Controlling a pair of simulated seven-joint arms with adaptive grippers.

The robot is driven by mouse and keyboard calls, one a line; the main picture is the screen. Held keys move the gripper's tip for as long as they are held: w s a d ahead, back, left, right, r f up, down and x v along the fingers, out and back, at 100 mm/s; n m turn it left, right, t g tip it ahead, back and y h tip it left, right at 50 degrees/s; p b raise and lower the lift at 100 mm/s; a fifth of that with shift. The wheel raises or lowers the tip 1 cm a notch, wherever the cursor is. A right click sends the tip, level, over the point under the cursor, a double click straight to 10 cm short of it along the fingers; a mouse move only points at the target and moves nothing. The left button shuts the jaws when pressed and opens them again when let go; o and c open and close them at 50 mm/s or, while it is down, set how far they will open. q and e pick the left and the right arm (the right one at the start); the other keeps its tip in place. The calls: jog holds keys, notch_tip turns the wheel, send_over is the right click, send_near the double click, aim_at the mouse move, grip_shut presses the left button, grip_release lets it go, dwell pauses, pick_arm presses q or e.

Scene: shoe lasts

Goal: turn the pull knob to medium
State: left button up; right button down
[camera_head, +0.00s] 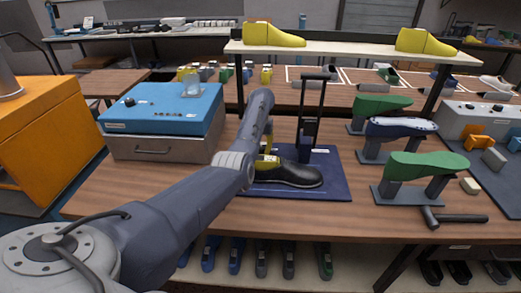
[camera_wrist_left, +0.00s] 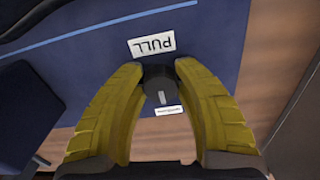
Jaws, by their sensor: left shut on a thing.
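The pull knob (camera_wrist_left: 158,80) is a small dark round knob with a light pointer mark, on the blue board in the left wrist view. A white label reading PULL (camera_wrist_left: 163,28), upside down in that view, lies beyond it. A small white label (camera_wrist_left: 168,110), too small to read, lies on the near side, close to the pointer mark. My left gripper (camera_wrist_left: 161,72) has its two yellow fingers closed on the knob, one on each side. In the head view my left gripper (camera_head: 267,160) is low over the blue board, and my arm hides the knob. My right gripper is not in view.
A black shoe (camera_head: 297,174) lies beside my left gripper on the blue board (camera_head: 320,188), with a tall black frame (camera_head: 312,110) behind. A blue box (camera_head: 165,112) stands left. Green lasts (camera_head: 425,165) on stands and a hammer (camera_head: 455,218) are at right.

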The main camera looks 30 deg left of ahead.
pick_arm(q)
jog(key=o, duration=1.2)
notch_tip(320, 180, up, 12)
jog(key=shift+f, duration=0.1)
dwell(0.3)
